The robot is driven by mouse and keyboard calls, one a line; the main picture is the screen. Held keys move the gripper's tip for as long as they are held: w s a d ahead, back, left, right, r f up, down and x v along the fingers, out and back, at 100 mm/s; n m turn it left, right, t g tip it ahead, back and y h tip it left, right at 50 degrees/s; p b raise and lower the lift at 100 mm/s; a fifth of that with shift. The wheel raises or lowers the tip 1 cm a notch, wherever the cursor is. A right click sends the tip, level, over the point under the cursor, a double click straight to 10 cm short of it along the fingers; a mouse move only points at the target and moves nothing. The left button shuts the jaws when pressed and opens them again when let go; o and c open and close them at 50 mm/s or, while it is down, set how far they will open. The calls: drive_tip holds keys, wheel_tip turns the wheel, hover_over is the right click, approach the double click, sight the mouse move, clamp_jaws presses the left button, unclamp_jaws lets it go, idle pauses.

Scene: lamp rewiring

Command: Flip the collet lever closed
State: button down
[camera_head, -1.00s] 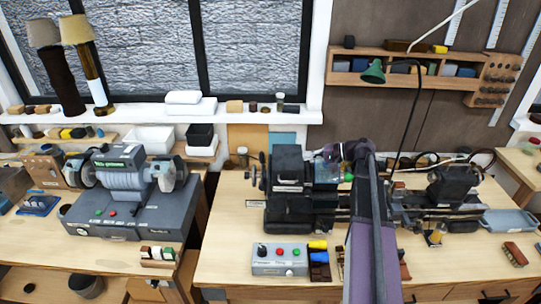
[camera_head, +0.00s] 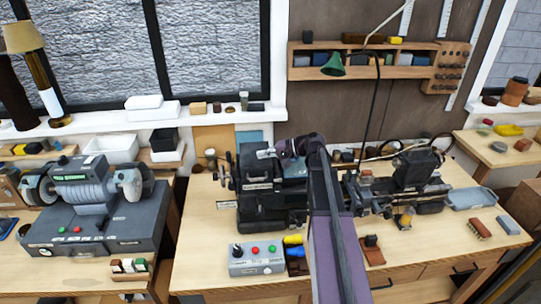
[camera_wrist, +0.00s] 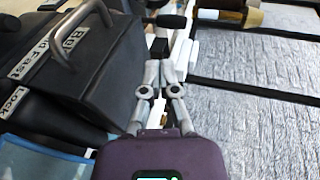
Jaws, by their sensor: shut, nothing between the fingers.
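The lathe's black headstock (camera_head: 262,204) stands at the middle of the bench. It also fills the left of the wrist view (camera_wrist: 75,85), with labels and a bent metal handle on its box. A dark-tipped lever (camera_wrist: 172,21) shows beyond my fingers in the wrist view; I cannot tell for sure whether it is the collet lever. My gripper (camera_wrist: 165,66) is shut and empty, with its fingertips just short of a small black block. In the head view my gripper (camera_head: 267,153) is over the headstock's top, and my arm hides part of the lathe.
A control box (camera_head: 256,258) with coloured buttons sits in front of the lathe. The tailstock (camera_head: 416,168) and a blue-grey tray (camera_head: 469,198) are to the right. A bench grinder (camera_head: 90,200) stands on the left bench.

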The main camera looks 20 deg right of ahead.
sight(243, 164)
drive_tip(key=x, duration=0.5)
drive_tip(key=b+x, duration=0.1)
drive_tip(key=x, duration=0.1)
drive_tip(key=shift+w+a+r, duration=0.1)
drive_tip(key=shift+a+r, duration=0.1)
drive_tip(key=shift+r, duration=0.1)
drive_tip(key=shift+w+a, duration=0.4)
drive_tip(key=shift+a, duration=0.4)
drive_tip(key=shift+r, duration=0.15)
